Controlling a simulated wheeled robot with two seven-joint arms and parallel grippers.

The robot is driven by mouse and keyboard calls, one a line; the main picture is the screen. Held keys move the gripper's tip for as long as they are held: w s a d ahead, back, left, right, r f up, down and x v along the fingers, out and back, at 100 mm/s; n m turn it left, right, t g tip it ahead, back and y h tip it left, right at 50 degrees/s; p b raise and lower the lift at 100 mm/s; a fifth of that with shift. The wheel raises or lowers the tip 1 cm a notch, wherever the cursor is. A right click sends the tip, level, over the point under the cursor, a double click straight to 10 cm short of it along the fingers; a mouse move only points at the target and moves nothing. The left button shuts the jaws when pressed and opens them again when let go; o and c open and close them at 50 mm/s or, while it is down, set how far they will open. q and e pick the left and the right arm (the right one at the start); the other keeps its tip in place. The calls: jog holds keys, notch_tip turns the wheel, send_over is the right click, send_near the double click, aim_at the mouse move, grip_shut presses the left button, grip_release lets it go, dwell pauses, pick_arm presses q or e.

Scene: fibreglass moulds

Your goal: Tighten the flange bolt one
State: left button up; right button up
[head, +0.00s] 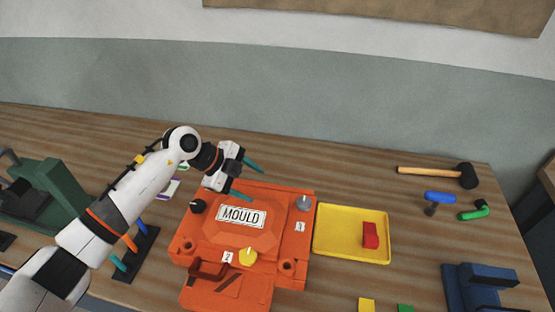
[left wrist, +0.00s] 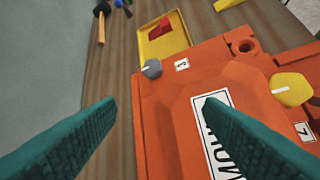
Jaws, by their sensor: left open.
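The orange mould (head: 240,240) lies on the wooden table, with a white MOULD label on top. A grey bolt-like knob (head: 303,203) with a pale mark is at its far right corner. A yellow one (head: 248,256) is at the near edge and a black one (head: 198,206) at the left. My left gripper (head: 250,180) is open and empty above the mould's far edge. In the left wrist view its teal fingers (left wrist: 158,105) are wide apart; the grey knob (left wrist: 152,69) and yellow knob (left wrist: 291,89) show beyond them.
A yellow tray (head: 325,253) with a red block (head: 370,236) is right of the mould. A mallet (head: 468,176), a blue-handled tool (head: 439,198) and a green item (head: 475,211) lie farther right. A dark green machine (head: 58,190) is at the left, a blue one (head: 482,290) at the near right.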

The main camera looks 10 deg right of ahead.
pick_arm(q)
jog(key=s+d+r+n+t+h, duration=0.2)
jog(key=s+d+r+t+h, duration=0.1)
jog(key=d+r+h, duration=0.3)
jog(key=shift+d+r+t+h, duration=0.25)
jog(key=shift+r+t+h, duration=0.45)
jog(key=shift+r+h, duration=0.9)
jog(key=shift+f, duration=0.2)
